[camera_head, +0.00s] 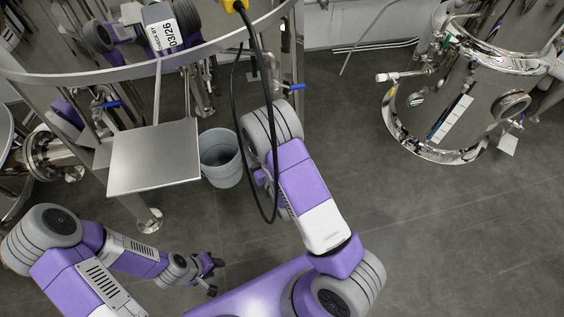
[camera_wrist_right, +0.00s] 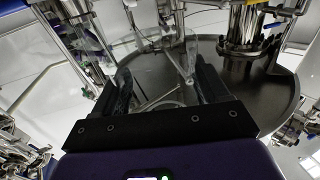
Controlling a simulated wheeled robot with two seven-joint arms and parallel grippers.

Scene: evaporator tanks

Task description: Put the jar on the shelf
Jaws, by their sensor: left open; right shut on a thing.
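My right gripper (camera_wrist_right: 162,72) is shut on a clear, see-through jar (camera_wrist_right: 155,80); its faint outline shows between the two black fingers in the right wrist view. In the head view the right gripper and jar cannot be made out past my right arm. A flat square metal plate (camera_head: 155,160), which looks like the shelf, stands out in front of the large tank at the left; its top is bare. My left gripper (camera_head: 214,277) is open and empty, low over the floor, in front of and below the plate.
A grey bucket (camera_head: 221,157) is just right of the plate. A black cable (camera_head: 235,120) hangs in a loop beside my right arm. A shiny tank (camera_head: 455,100) stands at the right. A round metal surface (camera_wrist_right: 280,98) shows in the wrist view.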

